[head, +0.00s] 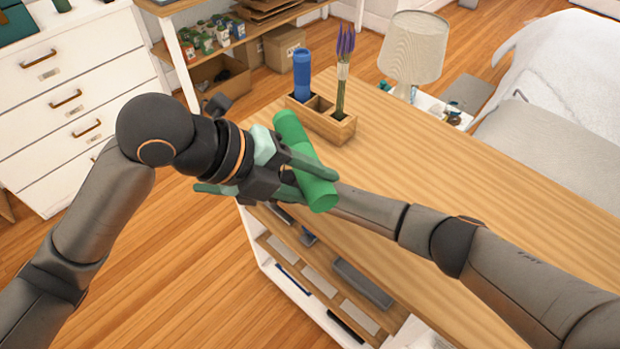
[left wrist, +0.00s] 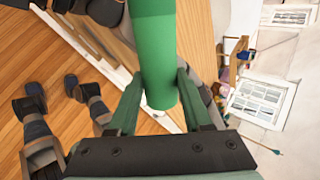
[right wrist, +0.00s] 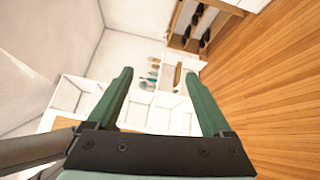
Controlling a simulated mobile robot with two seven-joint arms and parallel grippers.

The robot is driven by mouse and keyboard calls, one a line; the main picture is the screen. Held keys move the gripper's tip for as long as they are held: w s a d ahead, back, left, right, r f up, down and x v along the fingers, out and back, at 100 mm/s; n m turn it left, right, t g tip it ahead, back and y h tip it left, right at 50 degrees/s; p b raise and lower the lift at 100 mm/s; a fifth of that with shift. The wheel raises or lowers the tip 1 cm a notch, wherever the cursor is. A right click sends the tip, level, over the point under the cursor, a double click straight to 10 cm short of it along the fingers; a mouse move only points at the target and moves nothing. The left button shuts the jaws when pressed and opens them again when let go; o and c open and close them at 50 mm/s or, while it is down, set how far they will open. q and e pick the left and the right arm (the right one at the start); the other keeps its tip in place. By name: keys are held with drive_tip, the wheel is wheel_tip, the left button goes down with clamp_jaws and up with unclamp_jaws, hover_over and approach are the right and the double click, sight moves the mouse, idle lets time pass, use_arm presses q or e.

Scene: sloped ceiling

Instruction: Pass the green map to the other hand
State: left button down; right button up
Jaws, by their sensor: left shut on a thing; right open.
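The green map (head: 300,150) is a rolled tube held tilted above the wooden table top, near its left edge. My left gripper (head: 314,178) is shut on it near its lower end. In the left wrist view the map (left wrist: 155,45) stands between both fingers of the left gripper (left wrist: 159,88) and reaches out of the top of the frame. My right gripper (head: 208,188) is mostly hidden behind my left wrist, with green finger parts showing to its left. In the right wrist view the right gripper (right wrist: 158,76) is open and empty, pointing away from the map.
A wooden holder (head: 335,126) with a blue bottle (head: 302,74) and purple flowers (head: 345,45) stands on the table (head: 440,160) just behind the map. A lamp (head: 413,45) stands beyond. A white dresser (head: 65,90) is at left. The table's right part is clear.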

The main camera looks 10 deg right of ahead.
drive_tip(key=s+f+m+t+h, duration=0.1)
drive_tip(key=s+f+m+t, duration=0.1)
drive_tip(key=s+f+m, duration=0.5)
drive_tip(key=s+d+f+m+t+h, duration=0.25)
drive_tip(key=d+f+m+h, duration=0.35)
drive_tip(key=m, duration=0.4)
drive_tip(key=s+d+f+m+t+h, duration=0.1)
drive_tip(key=s+d+f+m+h, duration=0.25)
drive_tip(key=d+f+m, duration=0.5)
drive_tip(key=s+d+f+m+g+h, duration=0.25)
drive_tip(key=s+d+f+m, duration=0.3)
drive_tip(key=s+d, duration=0.35)
drive_tip(key=d+r+m+t+h, duration=0.2)
drive_tip(key=d+r, duration=0.3)
drive_tip(key=d, duration=0.4)
drive_tip(key=shift+w+t, duration=0.2)
drive_tip(key=shift+t, duration=0.1)
drive_tip(key=shift+r, duration=0.1)
